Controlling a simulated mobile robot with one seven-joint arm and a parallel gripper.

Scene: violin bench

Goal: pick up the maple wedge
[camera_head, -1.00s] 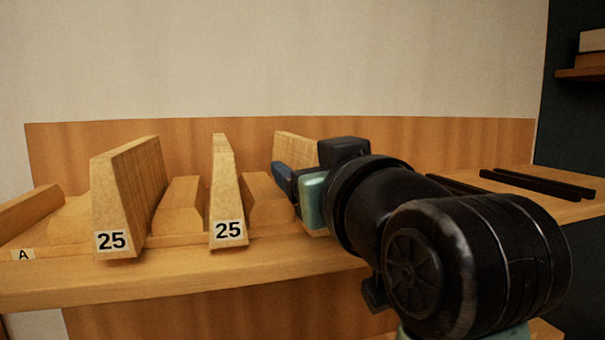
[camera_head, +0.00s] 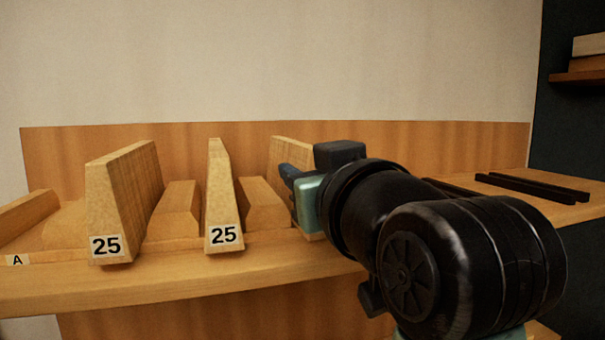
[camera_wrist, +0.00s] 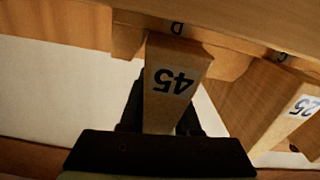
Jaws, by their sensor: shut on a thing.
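A pale wooden wedge labelled 45 (camera_wrist: 172,78) shows in the wrist view, with dark fingers on both its sides. My gripper (camera_head: 300,188) is shut on this wedge. In the head view the wedge's upper part (camera_head: 290,147) shows behind my gripper, which hides its front and label. The wedge is at the rack slot marked D; I cannot tell whether it is clear of the rack. Two similar wedges labelled 25 stand to the left, one wide (camera_head: 122,200) and one narrow (camera_head: 220,200).
The wooden shelf (camera_head: 180,285) carries the wedges and low blocks (camera_head: 176,207) between them. Dark strips (camera_head: 525,186) lie on the right. A wooden panel (camera_head: 80,145) stands close behind. The narrow 25 wedge is the nearest neighbour to my gripper's left.

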